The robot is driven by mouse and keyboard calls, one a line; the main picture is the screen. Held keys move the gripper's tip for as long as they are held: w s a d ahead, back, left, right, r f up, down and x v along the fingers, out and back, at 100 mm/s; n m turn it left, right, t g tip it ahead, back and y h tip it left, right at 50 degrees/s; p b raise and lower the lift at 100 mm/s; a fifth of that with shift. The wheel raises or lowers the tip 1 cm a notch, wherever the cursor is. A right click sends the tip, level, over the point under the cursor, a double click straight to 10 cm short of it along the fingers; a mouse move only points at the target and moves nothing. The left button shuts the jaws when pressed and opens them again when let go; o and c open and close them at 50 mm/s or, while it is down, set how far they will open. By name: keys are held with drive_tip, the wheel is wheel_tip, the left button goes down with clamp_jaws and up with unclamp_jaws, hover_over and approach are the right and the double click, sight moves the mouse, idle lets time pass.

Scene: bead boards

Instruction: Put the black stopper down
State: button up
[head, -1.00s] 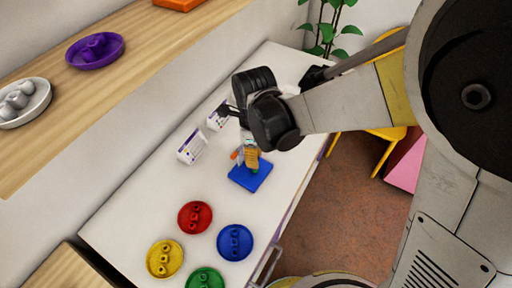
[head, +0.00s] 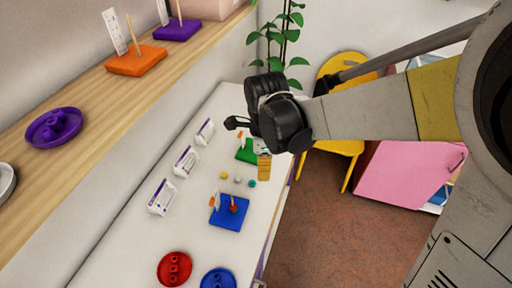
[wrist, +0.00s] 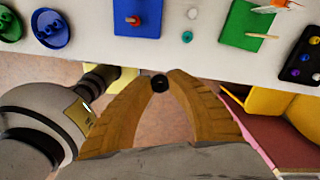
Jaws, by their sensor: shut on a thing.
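The black stopper (wrist: 159,83) is pinched between the tips of my gripper (wrist: 159,80), held in the air. In the wrist view it appears over the floor, just off the table edge. In the head view my gripper (head: 264,167) hangs at the table's right edge beside the green board (head: 247,152), and the stopper cannot be made out. The blue board (head: 230,212) has a red bead (head: 234,209) on it; it also shows in the wrist view (wrist: 138,22). The green board with its stick is at upper right in the wrist view (wrist: 240,28).
Loose yellow (head: 224,175), whitish (head: 238,180) and teal (head: 252,184) beads lie between the boards. Red (head: 174,268) and blue (head: 218,279) dishes stand nearer. White cards (head: 162,196) line the wall side. A black tray of coloured beads (wrist: 293,72) is at right in the wrist view.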

drive_tip(key=w+d+f+m+b, duration=0.2)
drive_tip(key=d+f+b, duration=0.3)
drive_tip(key=d, duration=0.7)
drive_tip(key=b, duration=0.3)
hover_over(267, 189)
wheel_tip(267, 189, down, 8)
drive_tip(key=shift+s, duration=0.1)
drive_tip(key=shift+f+b, duration=0.75)
drive_tip(key=shift+f, duration=1.2)
drive_tip(key=shift+f, duration=0.15)
drive_tip(key=o, duration=0.7)
